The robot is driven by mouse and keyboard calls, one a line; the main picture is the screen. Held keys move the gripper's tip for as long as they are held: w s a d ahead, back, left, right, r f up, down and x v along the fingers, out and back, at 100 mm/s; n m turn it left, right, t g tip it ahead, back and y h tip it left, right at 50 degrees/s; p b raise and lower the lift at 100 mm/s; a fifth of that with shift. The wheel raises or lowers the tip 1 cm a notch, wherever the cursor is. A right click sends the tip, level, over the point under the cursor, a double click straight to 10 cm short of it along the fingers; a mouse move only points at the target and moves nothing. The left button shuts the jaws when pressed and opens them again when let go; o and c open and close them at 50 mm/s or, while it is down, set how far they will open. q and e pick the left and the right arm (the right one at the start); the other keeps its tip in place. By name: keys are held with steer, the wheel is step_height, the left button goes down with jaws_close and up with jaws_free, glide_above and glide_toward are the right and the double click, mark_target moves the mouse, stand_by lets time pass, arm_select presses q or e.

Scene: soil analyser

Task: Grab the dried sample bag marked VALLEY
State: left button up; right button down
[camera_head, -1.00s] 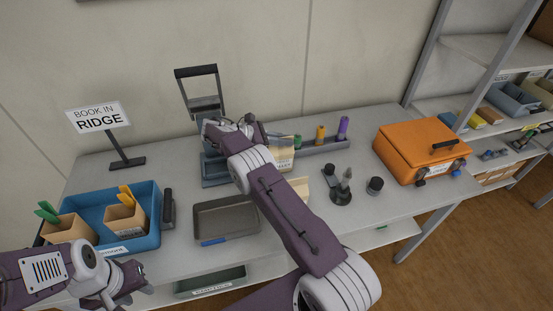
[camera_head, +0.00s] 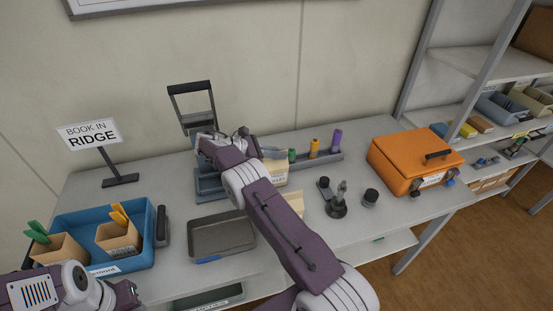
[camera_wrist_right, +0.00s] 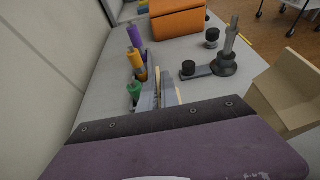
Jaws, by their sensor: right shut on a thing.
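A tan paper bag (camera_head: 276,174) with a white label stands at the rack near the back of the bench; its label is too small to read surely. My right gripper (camera_head: 272,153) is at the top of this bag, its fingers pointing right and shut on it. In the right wrist view the fingers (camera_wrist_right: 166,92) are close together with a thin pale edge between them; the hand hides most of the bag. My left gripper (camera_head: 128,296) is at the lower left, cut by the frame edge, and its jaws are unclear.
A grey rack (camera_head: 325,158) holds green, orange and purple plugs.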

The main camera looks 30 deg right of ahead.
step_height(320, 180, up, 3)
steer(key=shift+d+r, duration=0.15)
steer(key=s+d+r+b, duration=0.1)
steer(key=s+d+r, duration=0.2)
steer(key=s+r, duration=0.4)
steer(key=s, duration=0.4)
steer(key=shift+d, duration=0.2)
